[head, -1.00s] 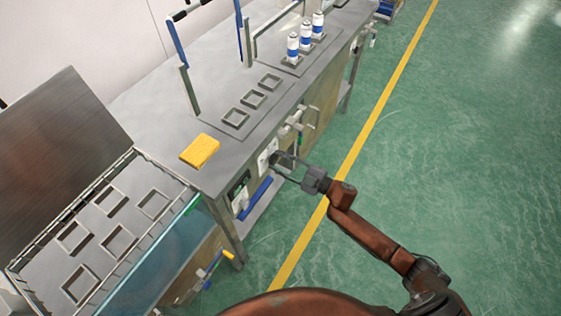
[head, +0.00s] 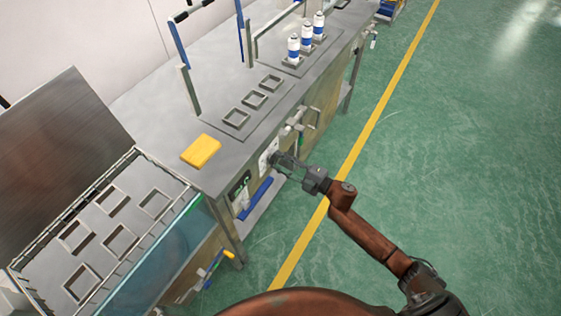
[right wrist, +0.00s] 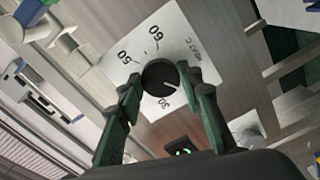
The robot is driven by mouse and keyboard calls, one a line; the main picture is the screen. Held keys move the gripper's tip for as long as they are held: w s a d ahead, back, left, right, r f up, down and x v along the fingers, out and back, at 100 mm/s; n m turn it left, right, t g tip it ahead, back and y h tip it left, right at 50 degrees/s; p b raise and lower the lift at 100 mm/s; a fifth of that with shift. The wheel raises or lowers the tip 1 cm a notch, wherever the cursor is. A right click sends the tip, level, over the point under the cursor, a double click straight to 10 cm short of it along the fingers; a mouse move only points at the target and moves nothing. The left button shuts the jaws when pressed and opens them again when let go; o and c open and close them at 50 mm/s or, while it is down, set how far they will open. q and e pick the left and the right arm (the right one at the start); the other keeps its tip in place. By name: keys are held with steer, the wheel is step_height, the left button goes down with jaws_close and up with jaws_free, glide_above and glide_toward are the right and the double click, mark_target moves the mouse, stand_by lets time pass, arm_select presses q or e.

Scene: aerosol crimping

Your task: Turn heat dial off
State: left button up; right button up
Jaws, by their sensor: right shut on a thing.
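The heat dial (right wrist: 159,77) is a round black knob on a white plate (right wrist: 140,45) marked "HEAT C" with numbers such as 30, 50 and 60. In the right wrist view a light pointer mark on the knob is near the 30. My right gripper (right wrist: 160,88) has its fingers on both sides of the knob and is shut on it. In the head view the right gripper (head: 280,160) reaches the front of the steel bench, and the dial is mostly hidden behind its fingers. My left gripper is not in view.
The steel bench (head: 215,130) holds a yellow block (head: 201,151) and several blue-and-white cans (head: 306,37). Valves (head: 300,117) stick out to the right of the dial, and a blue handle (head: 255,198) is below it. Green floor is clear on the right.

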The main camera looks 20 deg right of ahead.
steer(key=o, duration=1.2)
steer(key=shift+c, duration=0.2)
steer(key=v, duration=1.2)
steer(key=shift+d, duration=0.1)
